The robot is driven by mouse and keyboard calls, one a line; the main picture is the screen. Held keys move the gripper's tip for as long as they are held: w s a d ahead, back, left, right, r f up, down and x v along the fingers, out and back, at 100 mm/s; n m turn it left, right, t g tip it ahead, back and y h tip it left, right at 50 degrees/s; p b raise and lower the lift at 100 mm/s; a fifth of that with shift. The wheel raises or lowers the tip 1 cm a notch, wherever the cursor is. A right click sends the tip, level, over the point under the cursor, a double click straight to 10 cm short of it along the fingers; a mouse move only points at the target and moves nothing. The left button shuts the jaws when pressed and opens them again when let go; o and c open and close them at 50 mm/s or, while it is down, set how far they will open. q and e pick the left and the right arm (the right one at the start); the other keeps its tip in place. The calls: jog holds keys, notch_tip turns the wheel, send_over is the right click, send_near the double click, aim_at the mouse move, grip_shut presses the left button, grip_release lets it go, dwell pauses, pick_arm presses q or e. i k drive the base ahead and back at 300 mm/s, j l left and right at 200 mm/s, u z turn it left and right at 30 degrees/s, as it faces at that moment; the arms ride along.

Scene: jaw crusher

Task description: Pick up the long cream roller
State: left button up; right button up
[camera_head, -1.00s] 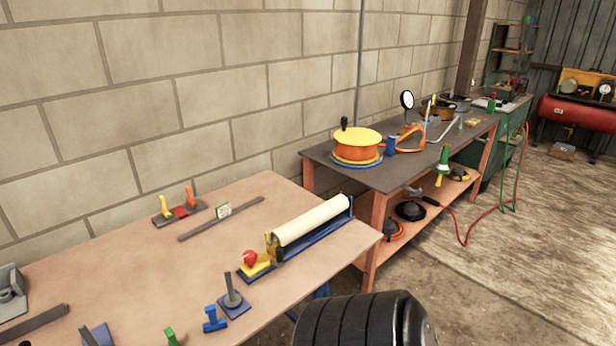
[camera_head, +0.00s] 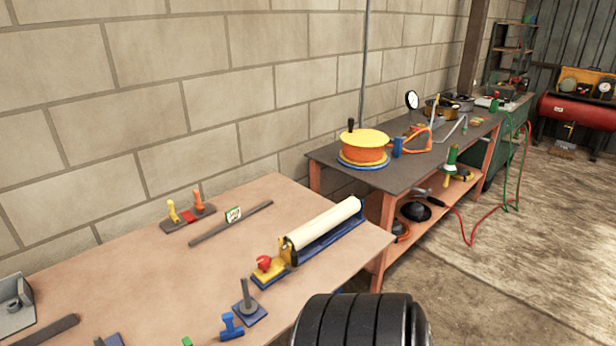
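The long cream roller (camera_head: 325,223) lies on a blue base (camera_head: 335,240) near the right end of the wooden table. A yellow bracket (camera_head: 288,249) stands at its near left end, beside a red knob (camera_head: 264,263) on a yellow block. The roller points away to the upper right and nothing covers its top. Neither of my grippers shows in the head view. A black ribbed rounded form (camera_head: 358,322) fills the bottom centre, in front of the table's near edge; I cannot tell whether it is part of me.
The wooden table (camera_head: 130,262) also bears a flat grey bar (camera_head: 231,222), a plate with yellow and orange handles (camera_head: 188,217), a grey post on a blue base (camera_head: 246,306) and a blue clamp (camera_head: 231,327). A dark workbench (camera_head: 400,172) stands beyond, with an orange reel (camera_head: 364,147).

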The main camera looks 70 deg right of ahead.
aim_at(302, 236)
jog(key=i+z, duration=0.1)
jog(key=z, duration=0.3)
jog(key=i+z, duration=0.1)
jog(key=z, duration=0.35)
jog(key=i+j+z, duration=0.1)
jog(key=z, duration=0.3)
